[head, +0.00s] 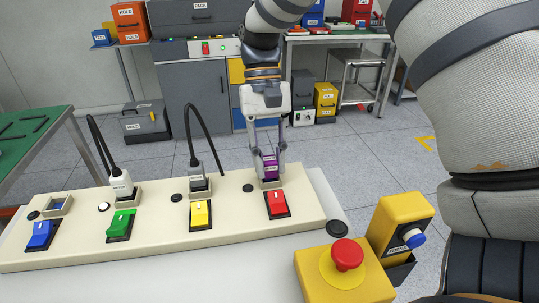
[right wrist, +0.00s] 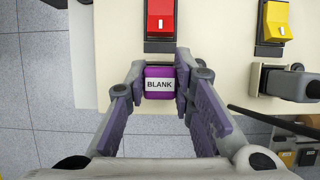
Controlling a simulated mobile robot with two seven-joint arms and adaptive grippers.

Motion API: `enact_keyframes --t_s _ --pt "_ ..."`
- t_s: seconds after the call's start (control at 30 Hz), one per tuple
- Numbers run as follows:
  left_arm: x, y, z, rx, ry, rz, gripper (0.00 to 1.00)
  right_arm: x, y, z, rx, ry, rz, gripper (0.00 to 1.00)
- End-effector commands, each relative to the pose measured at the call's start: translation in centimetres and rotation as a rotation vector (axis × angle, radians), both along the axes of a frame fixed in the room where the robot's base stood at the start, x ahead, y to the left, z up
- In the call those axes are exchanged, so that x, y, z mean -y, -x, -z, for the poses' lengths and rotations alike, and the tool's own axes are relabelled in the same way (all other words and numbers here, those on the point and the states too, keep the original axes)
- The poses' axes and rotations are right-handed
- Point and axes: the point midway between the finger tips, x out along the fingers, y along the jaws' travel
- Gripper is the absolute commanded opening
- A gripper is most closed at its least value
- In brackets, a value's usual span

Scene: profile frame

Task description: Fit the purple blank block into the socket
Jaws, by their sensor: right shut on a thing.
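The purple blank block (head: 270,163), labelled BLANK, is between the fingertips of my right gripper (head: 266,156). The right gripper is shut on it, and the block also shows in the right wrist view (right wrist: 159,86). The block is upright at the socket (head: 271,184) at the right end of the cream panel (head: 160,240), behind the red switch (head: 276,204). The block and fingers hide the socket's opening, so I cannot tell how deep the block sits. My left gripper is not in view.
Two grey plugs with black cables stand in the panel's middle sockets (head: 121,186). The leftmost socket (head: 57,205) has no plug. Blue, green and yellow switches line the front. A yellow box with a red stop button (head: 347,254) stands at front right.

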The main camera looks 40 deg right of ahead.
Motion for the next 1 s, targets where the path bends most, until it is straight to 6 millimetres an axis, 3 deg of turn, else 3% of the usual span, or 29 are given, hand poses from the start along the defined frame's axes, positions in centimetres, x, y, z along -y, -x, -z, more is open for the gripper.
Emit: enact_keyframes --t_s 0.27,0.3,0.4,0.73,1.0 --pt "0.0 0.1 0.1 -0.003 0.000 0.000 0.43 0.0 0.0 0.7 -0.002 -0.001 0.000 0.04" --pt "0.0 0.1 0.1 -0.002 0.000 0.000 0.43 0.0 0.0 0.7 -0.001 0.000 0.000 0.29" --pt "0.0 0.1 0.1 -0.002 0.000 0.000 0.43 0.0 0.0 0.7 -0.001 0.000 0.000 0.46" --pt "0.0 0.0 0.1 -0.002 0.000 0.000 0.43 0.1 -0.2 0.2 0.002 0.001 0.000 0.46" --pt "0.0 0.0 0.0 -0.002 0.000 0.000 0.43 1.4 -2.6 -6.0 0.005 0.002 0.000 0.46"
